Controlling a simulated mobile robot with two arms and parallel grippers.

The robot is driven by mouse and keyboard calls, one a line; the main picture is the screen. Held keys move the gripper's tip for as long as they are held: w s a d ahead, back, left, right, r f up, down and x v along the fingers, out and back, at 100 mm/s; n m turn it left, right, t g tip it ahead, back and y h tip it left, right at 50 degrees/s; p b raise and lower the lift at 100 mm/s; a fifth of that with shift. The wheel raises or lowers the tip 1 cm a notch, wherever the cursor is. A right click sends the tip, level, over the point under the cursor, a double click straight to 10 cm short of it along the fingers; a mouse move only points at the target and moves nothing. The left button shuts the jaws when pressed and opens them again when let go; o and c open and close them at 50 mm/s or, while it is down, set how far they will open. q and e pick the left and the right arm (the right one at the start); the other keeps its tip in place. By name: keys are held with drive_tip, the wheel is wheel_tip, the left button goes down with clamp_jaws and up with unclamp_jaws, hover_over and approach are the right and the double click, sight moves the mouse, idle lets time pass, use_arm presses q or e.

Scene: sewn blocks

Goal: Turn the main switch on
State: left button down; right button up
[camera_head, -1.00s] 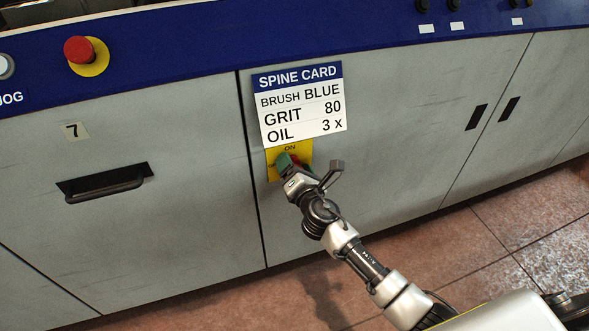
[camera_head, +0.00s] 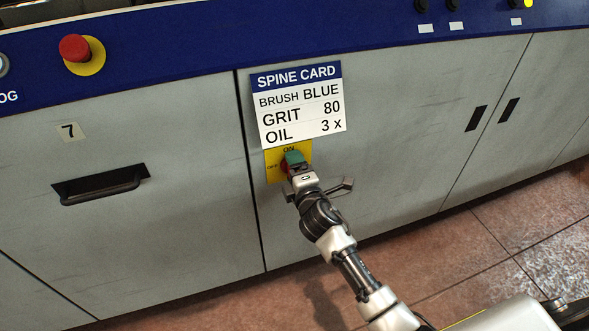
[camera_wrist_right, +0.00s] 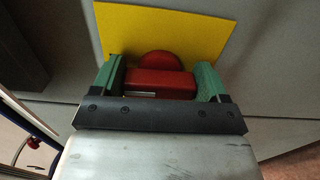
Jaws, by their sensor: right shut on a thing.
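The main switch is a red rotary knob (camera_head: 284,167) on a yellow plate (camera_head: 274,176) marked ON at the top and OFF at the left. It sits on the grey cabinet front, below the spine card sign. My right gripper (camera_head: 294,161) is at the knob, its green fingertip up near the ON mark. In the right wrist view, my right gripper (camera_wrist_right: 164,84) has a green finger on each side of the red handle (camera_wrist_right: 155,84) and is shut on it. The yellow plate (camera_wrist_right: 160,30) is behind. My left gripper is not in view.
The spine card sign (camera_head: 299,103) is just above the switch. A red emergency button (camera_head: 75,48) and a drawer handle (camera_head: 101,186) are to the left. The floor in front is clear.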

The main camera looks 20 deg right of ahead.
drive_tip(key=shift+f+m, duration=0.1)
drive_tip(key=shift+m, duration=0.2)
drive_tip(key=o, duration=0.9)
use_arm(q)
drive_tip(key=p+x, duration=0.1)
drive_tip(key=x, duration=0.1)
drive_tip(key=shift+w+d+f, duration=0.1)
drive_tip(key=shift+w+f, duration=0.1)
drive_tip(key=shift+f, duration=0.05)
use_arm(e)
drive_tip(key=s, duration=1)
drive_tip(key=shift+s+d, duration=0.15)
drive_tip(key=shift+s, duration=0.25)
